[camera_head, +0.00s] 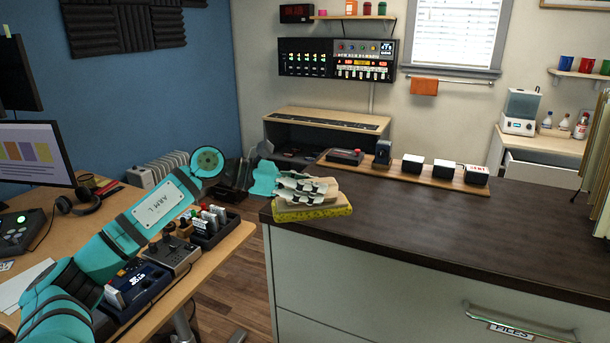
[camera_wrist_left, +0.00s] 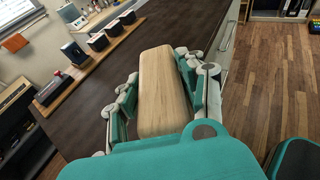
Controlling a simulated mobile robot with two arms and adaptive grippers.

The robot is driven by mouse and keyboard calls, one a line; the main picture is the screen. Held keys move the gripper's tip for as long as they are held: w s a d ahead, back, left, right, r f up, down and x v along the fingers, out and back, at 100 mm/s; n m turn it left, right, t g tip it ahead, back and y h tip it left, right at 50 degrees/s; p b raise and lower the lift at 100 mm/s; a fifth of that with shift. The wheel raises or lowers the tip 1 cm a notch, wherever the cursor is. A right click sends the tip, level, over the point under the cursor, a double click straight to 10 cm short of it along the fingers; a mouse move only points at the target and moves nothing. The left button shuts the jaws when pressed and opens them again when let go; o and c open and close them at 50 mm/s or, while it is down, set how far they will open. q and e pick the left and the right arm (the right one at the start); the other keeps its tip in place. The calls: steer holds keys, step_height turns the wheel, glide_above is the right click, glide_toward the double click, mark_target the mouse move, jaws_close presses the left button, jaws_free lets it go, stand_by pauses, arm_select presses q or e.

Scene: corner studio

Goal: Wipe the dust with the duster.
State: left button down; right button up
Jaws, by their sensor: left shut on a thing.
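The duster (camera_head: 318,211) is a wooden block with a yellow, speckled pad underneath. It is at the near left corner of the dark countertop (camera_head: 430,213), pad side down, and looks to be at or just above the surface. My left gripper (camera_head: 306,190) is shut on the duster's wooden block from above. In the left wrist view the pale wooden block (camera_wrist_left: 163,90) sits between the teal and grey fingers, and its pad is hidden. I cannot make out any dust on the countertop. My right gripper is not in view.
A wooden board (camera_head: 440,178) with several small devices stands along the counter's back edge. A desk with a monitor (camera_head: 35,155), headphones and small audio gear is at the left. A drawer handle (camera_head: 520,325) juts from the counter front.

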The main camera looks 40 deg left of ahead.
arm_select(q)
steer(key=s+d+f+m+g+h, duration=0.1)
steer(key=s+d+f, duration=0.6)
steer(key=d, duration=0.2)
steer(key=s+d+f+m+g+h, duration=0.1)
steer(key=s+d+f, duration=0.7)
steer(key=d, duration=0.2)
steer(key=shift+s+d+m, duration=0.2)
steer(key=shift+d+m, duration=0.05)
steer(key=shift+m, duration=0.15)
steer(key=shift+f, duration=0.15)
